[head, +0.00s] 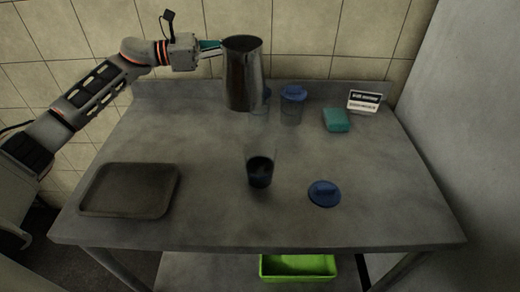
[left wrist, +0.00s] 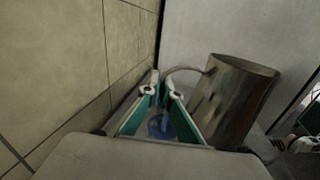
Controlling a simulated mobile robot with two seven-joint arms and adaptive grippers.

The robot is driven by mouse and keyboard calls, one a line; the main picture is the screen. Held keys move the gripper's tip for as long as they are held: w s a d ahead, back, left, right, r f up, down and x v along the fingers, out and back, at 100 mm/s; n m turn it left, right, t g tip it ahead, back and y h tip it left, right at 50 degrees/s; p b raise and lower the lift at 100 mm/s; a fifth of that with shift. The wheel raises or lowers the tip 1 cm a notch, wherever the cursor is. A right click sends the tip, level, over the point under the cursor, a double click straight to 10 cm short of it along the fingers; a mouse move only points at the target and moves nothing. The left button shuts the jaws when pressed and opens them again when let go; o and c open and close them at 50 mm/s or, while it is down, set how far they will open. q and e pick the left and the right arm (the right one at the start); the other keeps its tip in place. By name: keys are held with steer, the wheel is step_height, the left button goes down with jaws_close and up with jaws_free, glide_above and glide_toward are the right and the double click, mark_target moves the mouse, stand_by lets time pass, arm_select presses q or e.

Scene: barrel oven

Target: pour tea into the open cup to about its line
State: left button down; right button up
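The open cup (head: 261,155) is clear and stands upright mid-table, with dark liquid (head: 260,173) in its lower part. I cannot make out its line. A tall metal jug (head: 244,78) is upright near the table's back; I cannot tell whether its base touches the table. It also shows in the left wrist view (left wrist: 235,100), with a thin curved handle (left wrist: 183,70) reaching my fingers. My left gripper (head: 210,46) has teal fingers, close together at the tips (left wrist: 162,80), apparently shut on that handle. My right gripper is not in view.
A blue lid (head: 324,193) lies right of the cup. A lidded cup (head: 292,105) and another clear cup (head: 262,105) stand near the jug. A teal block (head: 336,120) and small sign (head: 364,101) are at back right. A dark tray (head: 130,190) lies left. A green bin (head: 298,268) is below.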

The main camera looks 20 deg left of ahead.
arm_select(q)
steer(key=shift+r, duration=0.1)
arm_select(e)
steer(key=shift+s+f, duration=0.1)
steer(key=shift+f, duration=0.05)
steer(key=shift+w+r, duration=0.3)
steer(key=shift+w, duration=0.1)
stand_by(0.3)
